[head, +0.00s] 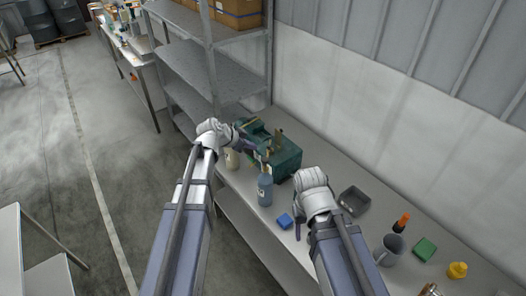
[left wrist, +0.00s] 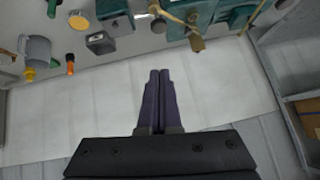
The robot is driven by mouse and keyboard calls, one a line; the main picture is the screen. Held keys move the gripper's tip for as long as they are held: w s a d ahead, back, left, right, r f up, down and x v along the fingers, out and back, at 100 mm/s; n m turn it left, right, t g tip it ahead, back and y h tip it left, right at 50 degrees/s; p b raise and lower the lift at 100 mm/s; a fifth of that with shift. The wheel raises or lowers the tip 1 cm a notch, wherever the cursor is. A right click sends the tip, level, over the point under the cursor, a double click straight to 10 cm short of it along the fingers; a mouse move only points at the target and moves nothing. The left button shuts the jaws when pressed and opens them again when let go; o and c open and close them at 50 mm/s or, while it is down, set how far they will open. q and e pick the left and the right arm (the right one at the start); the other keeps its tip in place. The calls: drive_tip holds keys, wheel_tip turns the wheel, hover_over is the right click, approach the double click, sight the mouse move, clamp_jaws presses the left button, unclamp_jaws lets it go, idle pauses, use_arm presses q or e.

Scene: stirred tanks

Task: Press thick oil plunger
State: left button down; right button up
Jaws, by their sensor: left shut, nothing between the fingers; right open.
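A green unit (head: 285,160) with brass-coloured upright parts (head: 276,140) stands on the bench. It also shows, cut by the top edge, in the left wrist view (left wrist: 228,14), with brass-coloured rods (left wrist: 196,42) hanging in that picture. I cannot tell which part is the thick oil plunger. My left gripper (head: 246,138) is at the unit's left end. Its dark purple fingers are together and empty in the left wrist view (left wrist: 160,75). I cannot tell whether it touches the unit. My right gripper (head: 298,228) is open, low over the bench, near a blue block (head: 285,221).
A blue-grey bottle (head: 265,190) and a cream bottle (head: 232,159) stand in front of the green unit. A metal shelf (head: 190,75) stands at left.

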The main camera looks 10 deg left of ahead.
use_arm(q)
drive_tip(key=shift+w, duration=0.1)
idle(0.3)
drive_tip(key=b, duration=0.8)
hover_over(265, 162)
wheel_tip(265, 162, down, 8)
drive_tip(key=shift+f, duration=0.15)
drive_tip(key=shift+a+f+b, duration=0.2)
drive_tip(key=shift+f+b, duration=0.5)
drive_tip(key=shift+b, duration=0.1)
drive_tip(key=shift+a+f+b, duration=0.15)
drive_tip(key=shift+f+b, duration=0.5)
drive_tip(key=shift+b, duration=0.15)
drive_tip(key=shift+f, duration=0.15)
